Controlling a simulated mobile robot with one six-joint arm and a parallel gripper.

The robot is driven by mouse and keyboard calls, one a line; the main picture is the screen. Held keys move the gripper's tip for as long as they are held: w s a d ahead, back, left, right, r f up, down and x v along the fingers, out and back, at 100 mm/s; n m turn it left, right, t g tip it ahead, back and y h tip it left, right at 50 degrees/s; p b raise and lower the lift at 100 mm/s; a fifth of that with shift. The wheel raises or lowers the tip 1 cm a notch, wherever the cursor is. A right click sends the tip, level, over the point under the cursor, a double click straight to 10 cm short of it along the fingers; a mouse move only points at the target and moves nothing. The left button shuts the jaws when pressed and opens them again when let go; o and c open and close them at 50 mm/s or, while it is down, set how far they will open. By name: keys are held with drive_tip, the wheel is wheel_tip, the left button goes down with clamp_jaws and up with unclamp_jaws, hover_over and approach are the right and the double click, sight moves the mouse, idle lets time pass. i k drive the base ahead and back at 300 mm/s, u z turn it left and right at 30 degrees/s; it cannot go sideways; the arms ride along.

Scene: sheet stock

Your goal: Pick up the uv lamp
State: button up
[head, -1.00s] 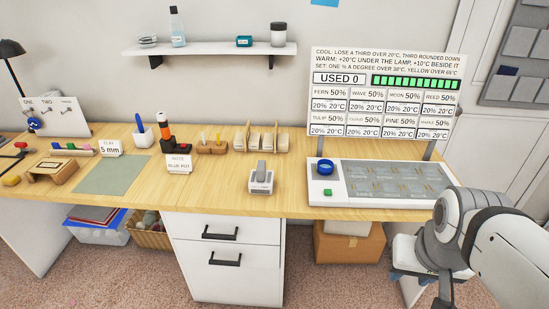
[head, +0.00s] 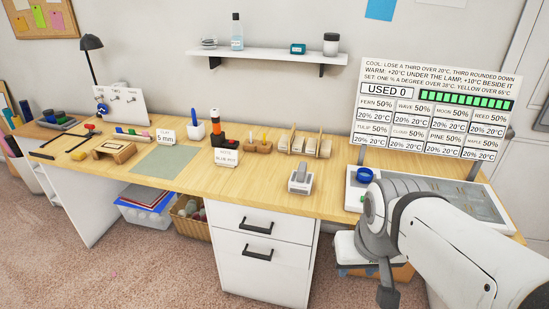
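No label in view names the uv lamp. A small grey-and-white device with a raised handle (head: 300,179) stands upright near the front edge of the desk and may be it. A black desk lamp (head: 92,44) stands at the back left. My gripper (head: 386,292) hangs at the lower right, in front of the desk and apart from both. Only dark parts of it show below the wrist, so its opening and anything between its fingers cannot be made out.
The wooden desk (head: 250,186) has bare room around the grey device. A panel tray with a blue dish (head: 366,203) lies to the right, below a sign board (head: 437,110).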

sight(300, 181)
drive_tip(key=u, duration=0.05)
drive_tip(key=i, duration=1)
drive_tip(key=u, duration=0.05)
